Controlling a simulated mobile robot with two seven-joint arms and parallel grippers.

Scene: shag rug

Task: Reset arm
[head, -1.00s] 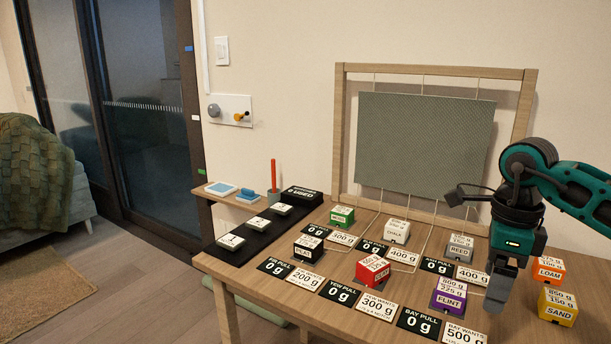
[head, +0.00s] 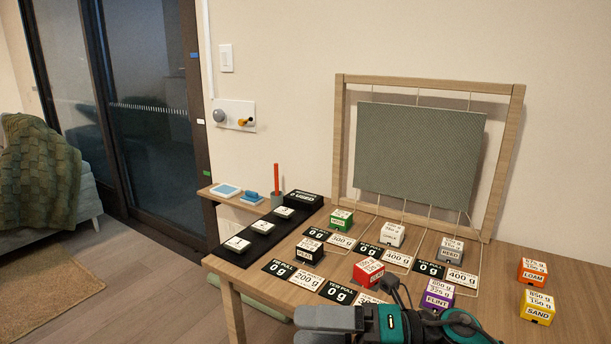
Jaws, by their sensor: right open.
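My right gripper (head: 293,327) is at the bottom edge of the head view, low at the table's front side. Its grey fingers point left, open with nothing seen between them. Its teal and black arm comes in from the bottom right and covers the front row of cards. Just behind it stand a red block (head: 368,272) and a purple FLINT block (head: 438,295), with no contact visible. My left gripper is out of view.
The wooden table (head: 490,285) also carries a green block (head: 341,220), a REED block (head: 451,250), an orange LOAM block (head: 532,271) and a yellow SAND block (head: 537,307). A wooden frame (head: 516,150) with a grey panel stands behind. The table's right side has bare space.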

